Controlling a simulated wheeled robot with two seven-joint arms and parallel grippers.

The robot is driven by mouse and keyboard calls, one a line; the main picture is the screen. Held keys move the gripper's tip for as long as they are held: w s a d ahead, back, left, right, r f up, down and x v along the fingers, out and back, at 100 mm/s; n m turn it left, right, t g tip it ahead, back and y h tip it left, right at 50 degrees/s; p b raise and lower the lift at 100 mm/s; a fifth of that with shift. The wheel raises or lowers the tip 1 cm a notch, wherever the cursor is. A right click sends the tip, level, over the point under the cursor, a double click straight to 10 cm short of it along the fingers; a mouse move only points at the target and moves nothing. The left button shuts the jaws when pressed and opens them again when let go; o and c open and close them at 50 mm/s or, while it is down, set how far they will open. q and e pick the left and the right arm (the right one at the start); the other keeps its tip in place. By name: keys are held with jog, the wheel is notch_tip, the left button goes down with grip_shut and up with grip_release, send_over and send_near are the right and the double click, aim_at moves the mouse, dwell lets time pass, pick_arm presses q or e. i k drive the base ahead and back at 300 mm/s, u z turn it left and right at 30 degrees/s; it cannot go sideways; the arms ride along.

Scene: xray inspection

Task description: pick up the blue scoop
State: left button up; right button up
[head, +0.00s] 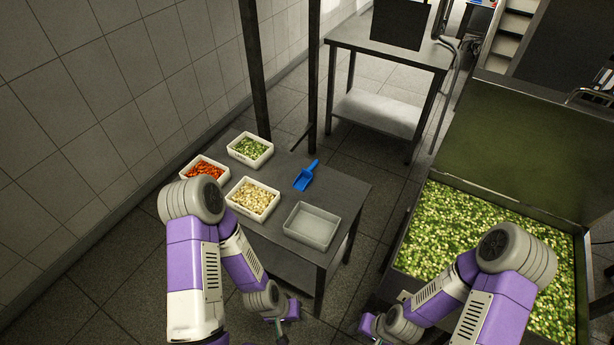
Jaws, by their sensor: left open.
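The blue scoop (307,176) lies on the dark table (346,186), to the right of the white food containers and behind an empty container. Its handle points toward the back and its pan toward the front. My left gripper (283,320) is in front of the table, low in the picture, well apart from the scoop. It is open, and nothing shows in it. My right gripper (371,327) is further right, between the table and the large green-filled bin. Its fingers are too small and partly hidden to tell their state.
White containers hold orange pieces (204,171), green pieces (250,149) and pale pieces (252,198). The empty container (312,226) stands at the table's front right. Dark posts (313,80) rise behind the table. A large bin of green pieces (470,232) stands right. Table surface around the scoop is clear.

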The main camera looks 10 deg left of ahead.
aim_at(304, 179)
jog(key=k, duration=0.5)
jog(key=u, duration=1.3)
jog(key=i, duration=1.05)
jog(key=z, duration=2.5)
jog(key=i, duration=0.5)
